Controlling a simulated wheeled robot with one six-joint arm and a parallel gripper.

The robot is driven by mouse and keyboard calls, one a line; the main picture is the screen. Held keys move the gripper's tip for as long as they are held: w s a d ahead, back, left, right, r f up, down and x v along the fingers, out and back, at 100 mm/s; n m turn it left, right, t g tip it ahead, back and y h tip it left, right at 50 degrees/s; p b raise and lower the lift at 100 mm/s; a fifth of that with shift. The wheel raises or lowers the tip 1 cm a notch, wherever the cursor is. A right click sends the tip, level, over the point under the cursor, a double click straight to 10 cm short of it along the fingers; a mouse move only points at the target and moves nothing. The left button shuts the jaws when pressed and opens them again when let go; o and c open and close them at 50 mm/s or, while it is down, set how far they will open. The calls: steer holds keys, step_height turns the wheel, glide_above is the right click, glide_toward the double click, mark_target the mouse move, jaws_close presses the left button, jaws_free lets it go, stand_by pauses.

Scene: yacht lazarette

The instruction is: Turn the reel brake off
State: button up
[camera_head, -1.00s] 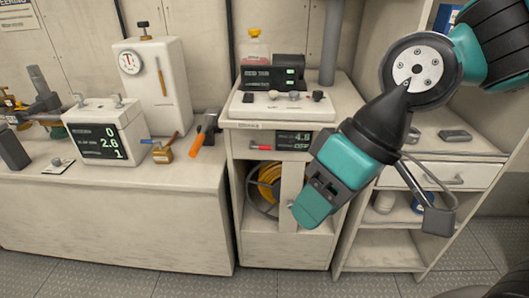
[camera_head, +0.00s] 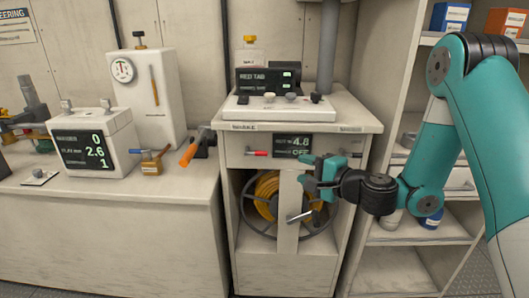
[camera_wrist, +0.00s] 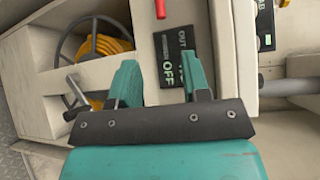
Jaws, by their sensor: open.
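The reel (camera_head: 251,206), wound with yellow hose (camera_head: 266,190), sits inside the open cabinet bay behind a pale upright post (camera_head: 288,226). A grey metal handle (camera_head: 302,215) sticks out at the post; it also shows in the wrist view (camera_wrist: 72,84). A red-tipped lever (camera_head: 257,153) is left of the dark display (camera_head: 291,145), which reads 4.8 and OFF. Its red end is at the top of the wrist view (camera_wrist: 160,8). I cannot tell which is the brake control. My gripper (camera_head: 305,171) is open and empty, just below the display and above the grey handle.
The counter above holds a white panel with knobs (camera_head: 270,110) and a grey pole (camera_head: 329,45). Open shelves (camera_head: 390,262) stand to the right, behind my arm. A bench with a readout box (camera_head: 95,143) is on the left. Floor shows in front.

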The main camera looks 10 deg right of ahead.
mark_target(262, 154)
steer(key=p+x, duration=0.5)
steer(key=x, duration=1)
steer(key=shift+a, duration=0.2)
jaws_close()
